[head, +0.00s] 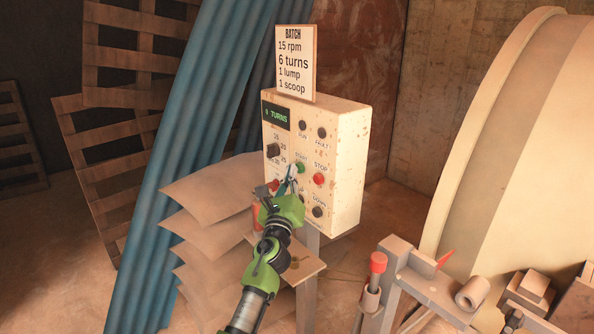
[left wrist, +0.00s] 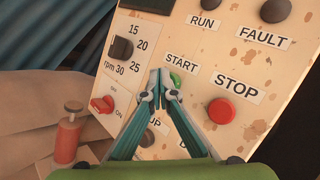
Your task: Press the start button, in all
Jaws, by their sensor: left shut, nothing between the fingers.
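The green start button (head: 300,168) is on the front of a cream control box (head: 345,150), under the START label. It shows in the left wrist view (left wrist: 176,79), partly covered by my fingers. My left gripper (head: 291,171) is shut and empty, its tips just left of the button. In the left wrist view the fingertips (left wrist: 160,72) lie beside the button's left edge; I cannot tell whether they touch it. The red stop button (left wrist: 221,112) is to the right. The display (head: 276,115) reads TURNS after a digit too small to read surely.
A sign (head: 295,63) above the box reads BATCH, 15 rpm, 6 turns, 1 lump, 1 scoop. A rpm knob (left wrist: 122,47) and red switch (left wrist: 102,104) are left of my fingers. A large cream drum (head: 510,150) stands right. Blue corrugated sheets (head: 195,130) lean left.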

